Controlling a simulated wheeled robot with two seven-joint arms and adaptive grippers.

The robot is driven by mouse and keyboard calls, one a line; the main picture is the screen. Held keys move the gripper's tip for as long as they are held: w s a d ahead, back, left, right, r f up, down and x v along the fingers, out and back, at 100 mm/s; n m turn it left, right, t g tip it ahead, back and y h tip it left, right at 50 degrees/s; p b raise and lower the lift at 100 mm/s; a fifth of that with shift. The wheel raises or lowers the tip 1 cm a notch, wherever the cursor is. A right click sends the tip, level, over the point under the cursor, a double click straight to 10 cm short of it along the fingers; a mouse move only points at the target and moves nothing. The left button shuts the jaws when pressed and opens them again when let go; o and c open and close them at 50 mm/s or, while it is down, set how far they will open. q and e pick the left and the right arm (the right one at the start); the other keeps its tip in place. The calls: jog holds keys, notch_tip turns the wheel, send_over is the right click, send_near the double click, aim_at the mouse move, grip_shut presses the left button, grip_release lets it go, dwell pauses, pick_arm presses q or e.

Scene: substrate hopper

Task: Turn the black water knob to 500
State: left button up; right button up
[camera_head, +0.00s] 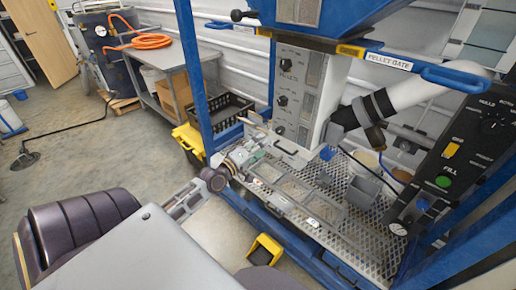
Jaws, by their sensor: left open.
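The black control panel (465,150) stands at the right edge of the head view. A round black knob (492,124) with a dial scale sits near its top; its lettering and pointer are too small to read, so I cannot confirm it is the water knob or its setting. My left gripper (256,148) is open over the left end of the mesh work deck, far to the left of that panel and apart from it. Fine finger detail is hard to make out. My right gripper is not in view.
A white panel (298,95) carries several black knobs. A blue-handled pellet gate bar (390,62) crosses above.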

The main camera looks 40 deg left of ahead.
pick_arm(q)
jog(key=shift+s, duration=0.45)
dwell(0.6)
